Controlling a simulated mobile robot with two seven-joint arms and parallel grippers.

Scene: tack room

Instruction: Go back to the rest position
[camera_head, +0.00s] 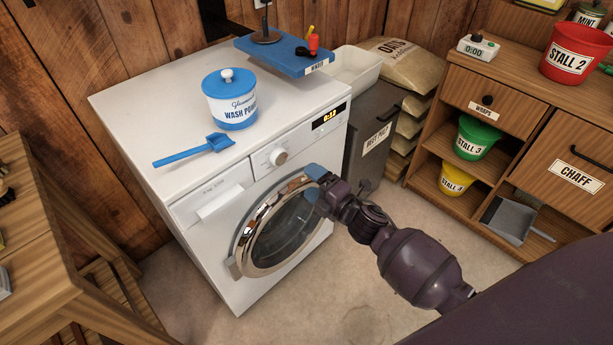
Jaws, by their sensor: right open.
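My right gripper (318,194) is at the right rim of the washing machine's round door (285,230). My dark purple right arm reaches it from the lower right. The gripper is open, with no object seen held in it. A blue part (315,171) shows at the door's rim beside it, and I cannot tell whether they touch. The chrome-ringed door lies against or very near the front of the white washing machine (170,110). My left gripper is not in view.
A grey bin (372,135) and feed sacks (402,65) are behind. Wooden shelves (500,95) stand right, a wooden bench (40,250) left. Floor (350,310) in front is clear.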

